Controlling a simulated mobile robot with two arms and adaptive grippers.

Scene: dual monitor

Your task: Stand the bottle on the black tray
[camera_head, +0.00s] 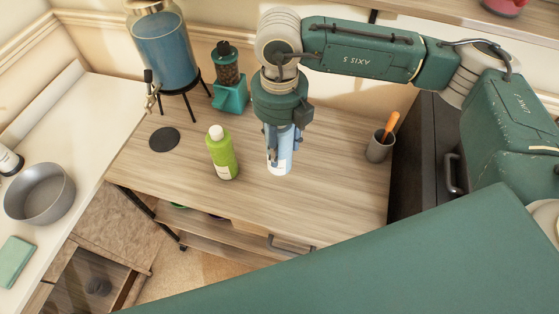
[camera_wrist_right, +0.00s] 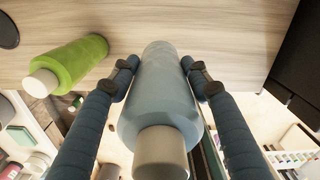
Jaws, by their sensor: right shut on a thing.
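My right gripper (camera_head: 279,140) is shut on a pale blue bottle (camera_head: 279,163), which is upright at the middle of the wooden table. In the right wrist view both fingers (camera_wrist_right: 166,80) lie along the sides of the bottle (camera_wrist_right: 166,95), and its pale cap points towards the camera. I cannot tell whether its base touches the table. The round black tray (camera_head: 164,139) lies flat and empty on the table, left of the bottle and beyond a green bottle. Its edge also shows in the right wrist view (camera_wrist_right: 8,30). My left gripper is not in view.
The green bottle (camera_head: 222,155) stands between the held bottle and the tray. A blue drink dispenser (camera_head: 163,48) and a teal grinder (camera_head: 230,80) stand behind. A grey cup (camera_head: 379,150) is at right. The wooden table (camera_head: 330,190) is bare at front right.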

